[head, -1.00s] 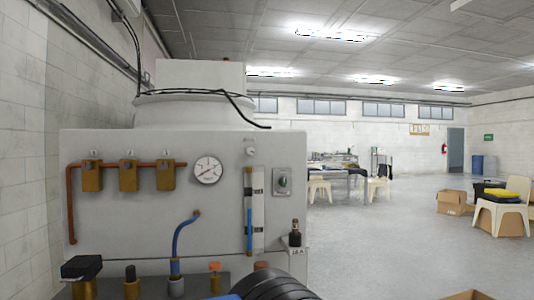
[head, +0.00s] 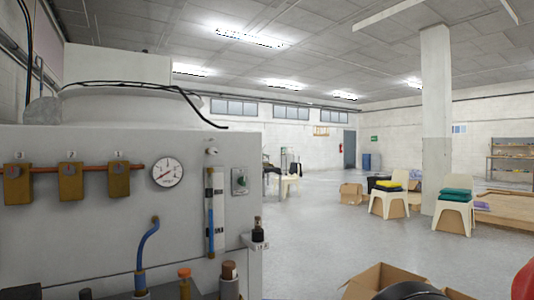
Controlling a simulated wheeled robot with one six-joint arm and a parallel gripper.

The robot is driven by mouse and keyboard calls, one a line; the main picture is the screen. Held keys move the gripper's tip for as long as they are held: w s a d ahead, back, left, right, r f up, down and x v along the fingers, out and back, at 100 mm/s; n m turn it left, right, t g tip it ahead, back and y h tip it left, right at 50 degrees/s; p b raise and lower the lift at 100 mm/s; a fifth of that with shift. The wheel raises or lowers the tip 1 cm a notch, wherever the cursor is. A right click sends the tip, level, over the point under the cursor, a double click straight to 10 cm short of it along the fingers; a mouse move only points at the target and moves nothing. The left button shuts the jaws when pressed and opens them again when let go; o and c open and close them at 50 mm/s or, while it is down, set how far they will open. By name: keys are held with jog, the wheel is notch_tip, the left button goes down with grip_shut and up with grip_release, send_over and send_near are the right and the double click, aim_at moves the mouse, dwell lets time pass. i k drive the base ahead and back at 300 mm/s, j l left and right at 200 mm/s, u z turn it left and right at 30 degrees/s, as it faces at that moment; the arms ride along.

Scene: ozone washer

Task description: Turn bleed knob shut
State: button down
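The grey washer cabinet (head: 95,235) fills the left of the head view. Along its bottom edge stand an orange-topped fitting (head: 184,273) and a brown-capped fitting (head: 229,271). A small pale knob (head: 212,151) sits above the blue sight tube (head: 210,215). I cannot tell which of these is the bleed knob. A round dial gauge (head: 168,173) is on the panel, and a bent blue hose (head: 147,242) is below it. My gripper is not in view; only a dark rounded part, probably of my arm, shows at the bottom right.
Several brass valves (head: 71,183) hang on a copper pipe at left. A small dark bottle (head: 258,229) stands on a side bracket. An open cardboard box (head: 365,280) is at the lower right. Chairs (head: 454,214) stand beyond; the floor between is clear.

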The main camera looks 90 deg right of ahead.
aim_at(212, 151)
jog(key=z, duration=0.4)
jog(key=j+z, duration=0.1)
jog(key=z, duration=0.35)
jog(key=j+z, duration=0.1)
jog(key=z, duration=0.75)
jog(key=j+z, duration=0.1)
jog(key=z, duration=0.75)
jog(key=k+j, duration=0.05)
